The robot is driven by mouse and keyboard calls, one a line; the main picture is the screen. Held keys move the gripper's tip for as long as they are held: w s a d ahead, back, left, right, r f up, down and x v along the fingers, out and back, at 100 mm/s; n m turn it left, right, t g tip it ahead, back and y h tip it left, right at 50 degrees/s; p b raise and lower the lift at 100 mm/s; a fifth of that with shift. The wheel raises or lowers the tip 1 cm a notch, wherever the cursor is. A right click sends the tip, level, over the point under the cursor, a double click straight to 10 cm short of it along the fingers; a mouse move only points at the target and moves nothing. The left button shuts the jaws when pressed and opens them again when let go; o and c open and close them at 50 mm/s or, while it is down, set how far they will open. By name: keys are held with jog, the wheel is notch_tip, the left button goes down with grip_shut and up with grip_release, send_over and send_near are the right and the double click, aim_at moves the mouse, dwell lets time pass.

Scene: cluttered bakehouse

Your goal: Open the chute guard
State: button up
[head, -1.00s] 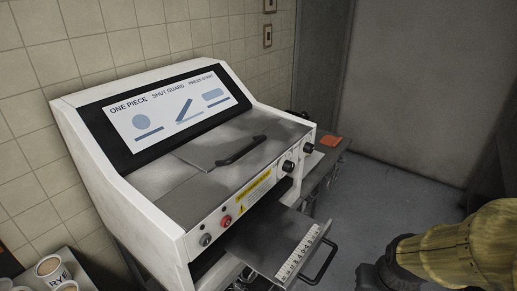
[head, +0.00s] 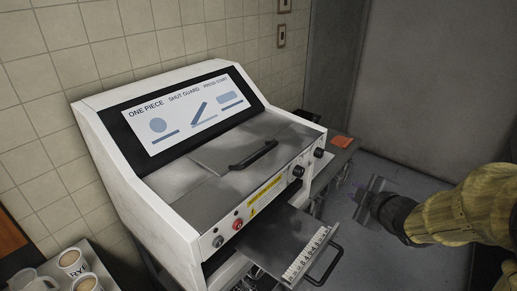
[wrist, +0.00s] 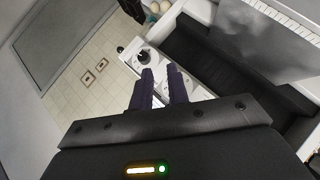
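The chute guard (head: 230,148) is a flat grey metal lid on the sloping top of a white dough machine. It lies flat and closed, with a black bar handle (head: 254,155) near its front edge. My gripper (head: 364,194) is to the right of the machine in the head view, apart from the guard and its handle. In the wrist view my gripper's two dark fingers (wrist: 160,72) stand a small gap apart with nothing seen between them. Part of the machine's white front with a black knob (wrist: 143,56) shows beyond them.
A metal tray (head: 290,240) with a ruler strip and black handle sticks out from the machine's front. Cups (head: 72,262) stand on a table at lower left. An orange item (head: 341,142) lies on a bench behind the machine. Floor to the right is clear.

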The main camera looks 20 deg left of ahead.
aim_at(260, 156)
jog(key=s+a+r+n+g+y+p, duration=0.2)
jog(key=s+a+r+n+g+y, duration=0.2)
jog(key=a+r+n+y, duration=0.3)
jog(key=a+n+g+y, duration=0.1)
jog(key=a+n, duration=0.2)
jog(key=n, duration=0.4)
jog(key=shift+s+a+r+y, duration=0.15)
jog(key=shift+s+r+y, duration=0.25)
jog(key=p+x, duration=0.6)
jog(key=x, duration=1.1)
jog(key=shift+w+a, duration=0.1)
jog(key=shift+a, duration=0.15)
jog(key=shift+c, duration=0.5)
grip_shut()
